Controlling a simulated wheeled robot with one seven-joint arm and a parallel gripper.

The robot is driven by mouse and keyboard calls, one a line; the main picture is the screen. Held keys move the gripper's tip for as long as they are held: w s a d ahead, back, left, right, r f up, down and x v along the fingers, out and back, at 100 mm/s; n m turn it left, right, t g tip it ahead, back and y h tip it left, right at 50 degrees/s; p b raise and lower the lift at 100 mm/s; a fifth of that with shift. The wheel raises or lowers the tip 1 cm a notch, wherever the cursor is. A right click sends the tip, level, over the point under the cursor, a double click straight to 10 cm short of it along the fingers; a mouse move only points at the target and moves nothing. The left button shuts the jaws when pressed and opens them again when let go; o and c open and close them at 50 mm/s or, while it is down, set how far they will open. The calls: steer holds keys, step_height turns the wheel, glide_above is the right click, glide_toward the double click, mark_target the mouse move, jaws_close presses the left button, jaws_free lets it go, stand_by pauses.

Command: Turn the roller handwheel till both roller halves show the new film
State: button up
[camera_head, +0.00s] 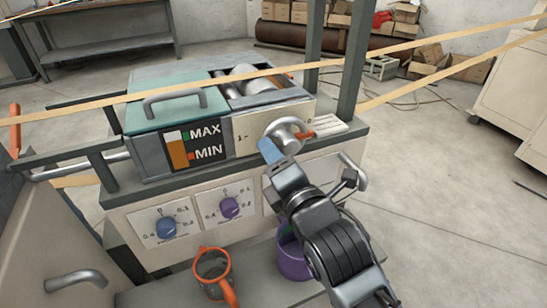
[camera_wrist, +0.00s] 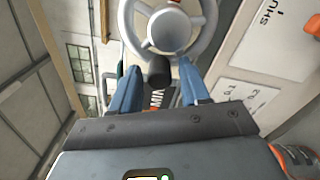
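The grey roller handwheel (camera_head: 289,131) is on the front of the machine box, right of the MAX/MIN panel. In the wrist view the handwheel (camera_wrist: 168,28) fills the top middle, and its dark knob (camera_wrist: 158,73) points toward me. My gripper (camera_head: 267,150) is at the wheel's lower left; in the wrist view its blue fingers (camera_wrist: 157,78) are open, one on each side of the knob, with gaps showing. Contact cannot be told. The roller halves are too small to judge.
A green lid with a grey handle (camera_head: 175,97) covers the box's left part. Below are a blue dial (camera_head: 167,228) and a purple dial (camera_head: 229,208). An orange-handled mug (camera_head: 214,270) and a purple cup (camera_head: 292,262) stand on the lower ledge near my arm.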

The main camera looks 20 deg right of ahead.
jaws_close()
steer(key=shift+r, duration=0.1)
